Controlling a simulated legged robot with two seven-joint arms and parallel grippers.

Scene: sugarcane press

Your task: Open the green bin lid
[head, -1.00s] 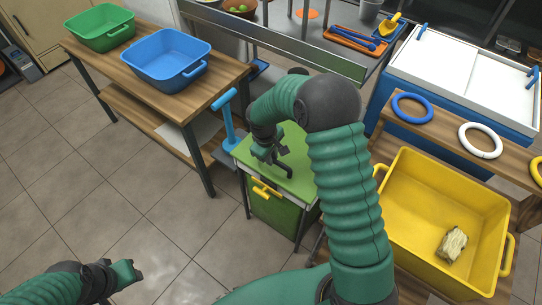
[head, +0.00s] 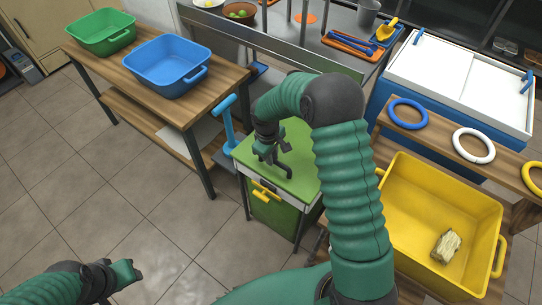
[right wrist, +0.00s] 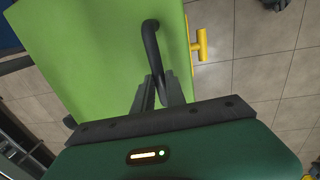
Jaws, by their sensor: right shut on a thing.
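The green bin (head: 275,214) stands in the middle of the head view, with a flat light-green lid (head: 300,177) on top and a yellow handle (head: 264,191) on its front. The lid looks down and flat. A black curved handle (right wrist: 151,42) rises from the lid in the right wrist view. My right gripper (right wrist: 158,80) is shut on this handle, above the lid. In the head view, my right gripper (head: 274,160) partly hides the lid. My left gripper (head: 128,274) is at the lower left, away from the bin; its jaws are unclear.
A wooden table with a green tub (head: 98,36) and a blue tub (head: 166,68) stands at left. A yellow crate (head: 425,245) holding a pale block (head: 446,246) is at right. A blue-handled post (head: 228,122) stands beside the bin. Floor at front left is clear.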

